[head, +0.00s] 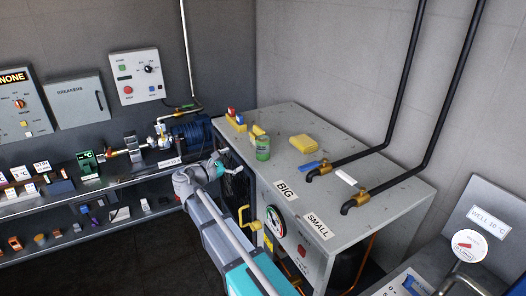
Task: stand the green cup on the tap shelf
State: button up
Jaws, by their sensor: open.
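The green cup (263,148) stands upright on the grey top of the cabinet (330,165), near its left edge. My gripper (238,168) is open and empty, to the lower left of the cup and apart from it in the picture, beside the cabinet's left edge. The fingertips are small here and their exact gap is hard to see. I cannot tell which surface is the tap shelf. Two dark pipes with brass taps, one with a blue lever (314,164) and one with a white lever (346,177), end over the cabinet top by the labels BIG and SMALL.
Yellow sponges or cloths (303,143) and a yellow holder with red and blue items (235,120) lie on the cabinet top. Crowded wall shelves (110,187) run left. The right part of the top is clear.

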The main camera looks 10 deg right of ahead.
aim_at(257, 147)
jog(key=n, duration=0.5)
jog(key=shift+a+n, duration=0.1)
jog(key=shift+n, duration=0.3)
jog(key=x, duration=0.8)
jog(key=shift+w, duration=0.1)
jog(key=shift+d, duration=0.2)
jog(key=shift+r+x, duration=0.2)
jog(key=shift+x, duration=2.45)
jog(key=shift+d, duration=0.1)
